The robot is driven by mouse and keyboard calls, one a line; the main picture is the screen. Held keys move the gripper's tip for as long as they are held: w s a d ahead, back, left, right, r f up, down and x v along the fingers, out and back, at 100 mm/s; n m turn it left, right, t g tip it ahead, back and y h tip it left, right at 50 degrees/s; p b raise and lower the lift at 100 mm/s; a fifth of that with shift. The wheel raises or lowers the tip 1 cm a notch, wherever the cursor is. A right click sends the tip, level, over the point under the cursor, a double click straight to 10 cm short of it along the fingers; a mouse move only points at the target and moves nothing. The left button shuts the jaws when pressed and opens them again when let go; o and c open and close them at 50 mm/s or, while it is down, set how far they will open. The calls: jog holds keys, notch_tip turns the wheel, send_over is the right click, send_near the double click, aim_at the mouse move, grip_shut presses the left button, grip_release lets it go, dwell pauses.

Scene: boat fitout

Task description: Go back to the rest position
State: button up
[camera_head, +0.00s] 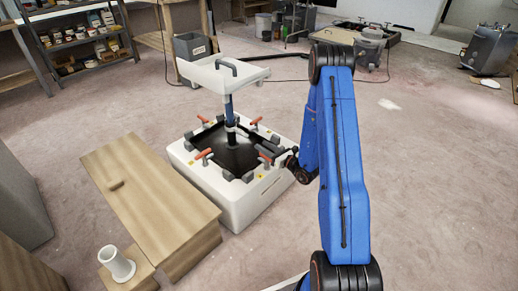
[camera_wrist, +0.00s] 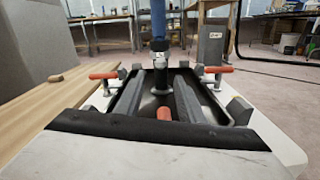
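My gripper (camera_head: 274,154) is at the right side of the white box (camera_head: 246,207), low beside its top rim. In the wrist view my gripper (camera_wrist: 159,80) shows two dark grey fingers spread apart. An orange clamp handle (camera_wrist: 163,113) shows between them; I cannot tell whether they touch it. No held object shows. The box has a dark recessed top ringed by clamps with orange handles, such as one at its left front (camera_head: 204,154). A blue post (camera_head: 229,108) rises from it under a white tray-like top (camera_head: 222,75).
A wooden bench (camera_head: 150,195) stands close left of the box, with a white flanged tube (camera_head: 117,264) on a block in front. A shelf (camera_head: 82,42) and grey bin (camera_head: 193,46) stand behind. A metal canister (camera_head: 489,50) is far right. The right floor is open.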

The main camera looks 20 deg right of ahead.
jog(key=shift+s+d, duration=0.35)
jog(key=shift+s, duration=0.3)
